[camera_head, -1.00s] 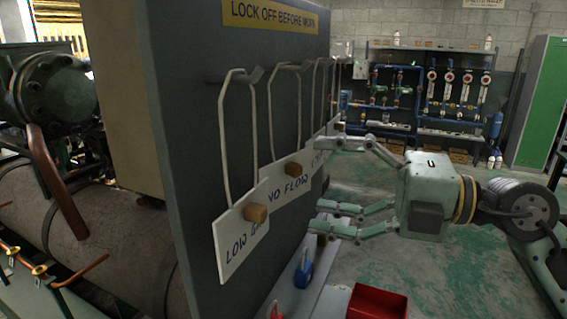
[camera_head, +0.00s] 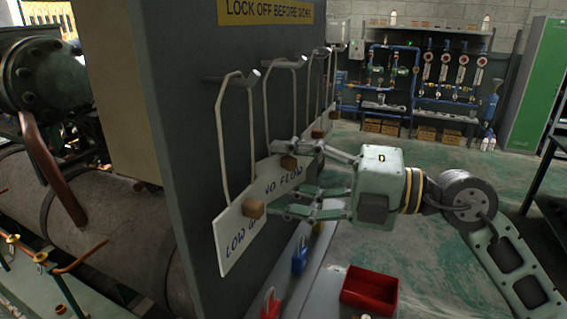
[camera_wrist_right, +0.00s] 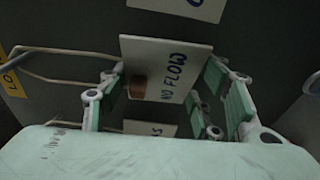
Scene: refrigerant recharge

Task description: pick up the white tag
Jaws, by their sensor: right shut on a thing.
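Several white tags hang by wire loops from hooks on a dark upright board. The white tag marked "NO FLOW" (camera_head: 270,187) is the second from the front and has a wooden knob (camera_head: 289,162). My right gripper (camera_head: 290,184) comes from the right and is shut on it, with fingers at opposite edges. The wrist view shows this tag (camera_wrist_right: 180,58) between the green-padded fingers (camera_wrist_right: 168,88). Its loop still runs up to the hook. The nearer white tag, "LOW GA…" (camera_head: 236,238), hangs beside it, with part of its lettering hidden. My left gripper is not in view.
The dark board (camera_head: 180,130) bears a yellow sign, "LOCK OFF BEFORE WORK" (camera_head: 265,12). Below stand a red tray (camera_head: 370,290), a blue padlock (camera_head: 299,256) and a red padlock (camera_head: 270,303). A large tank (camera_head: 105,215) is at left.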

